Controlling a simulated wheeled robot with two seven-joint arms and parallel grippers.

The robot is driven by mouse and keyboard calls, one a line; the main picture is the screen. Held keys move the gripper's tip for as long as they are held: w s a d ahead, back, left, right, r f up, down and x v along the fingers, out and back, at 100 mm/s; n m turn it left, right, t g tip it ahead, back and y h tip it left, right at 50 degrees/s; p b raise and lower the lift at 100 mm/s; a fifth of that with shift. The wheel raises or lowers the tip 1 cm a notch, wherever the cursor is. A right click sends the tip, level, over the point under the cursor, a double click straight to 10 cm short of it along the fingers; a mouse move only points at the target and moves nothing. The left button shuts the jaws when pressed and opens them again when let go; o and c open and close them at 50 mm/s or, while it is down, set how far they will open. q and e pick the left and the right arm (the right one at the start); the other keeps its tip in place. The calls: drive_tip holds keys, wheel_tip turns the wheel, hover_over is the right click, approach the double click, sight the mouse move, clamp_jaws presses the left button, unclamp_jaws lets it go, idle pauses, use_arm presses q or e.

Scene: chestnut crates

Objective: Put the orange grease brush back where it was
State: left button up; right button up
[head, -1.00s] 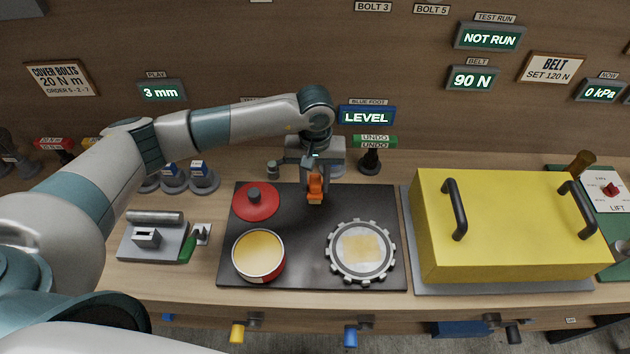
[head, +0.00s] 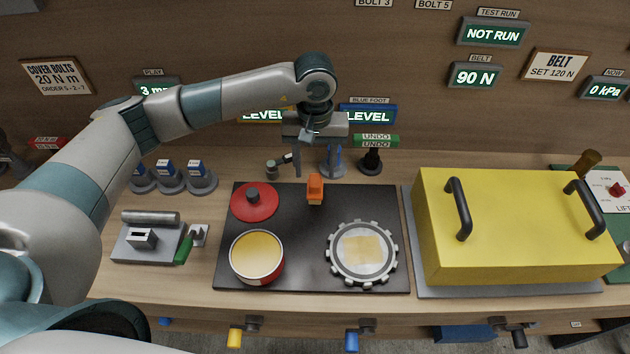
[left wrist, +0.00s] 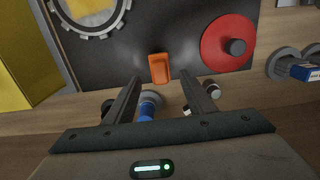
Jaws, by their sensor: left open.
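The orange grease brush (head: 315,190) is at the back edge of the dark mat (head: 300,268), right of the red lid. It also shows in the left wrist view (left wrist: 158,68), just beyond the fingertips. I cannot tell if it stands or lies. My left gripper (head: 320,166) is open and empty, above and behind the brush and apart from it. In the left wrist view its fingers (left wrist: 160,80) are spread with nothing between them at the tips. My right gripper is not in view.
On the mat are a red lid (head: 254,203), an open tin of yellow grease (head: 257,258) and a toothed ring (head: 362,253). A blue foot (head: 336,160) stands behind the brush. A yellow cover (head: 515,225) with black handles fills the right.

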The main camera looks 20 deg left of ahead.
sight(315, 179)
use_arm(q)
wheel_tip(315, 179, up, 5)
drive_tip(key=shift+r+b, duration=0.1)
drive_tip(key=shift+b, duration=0.95)
drive_tip(key=shift+r, duration=0.6)
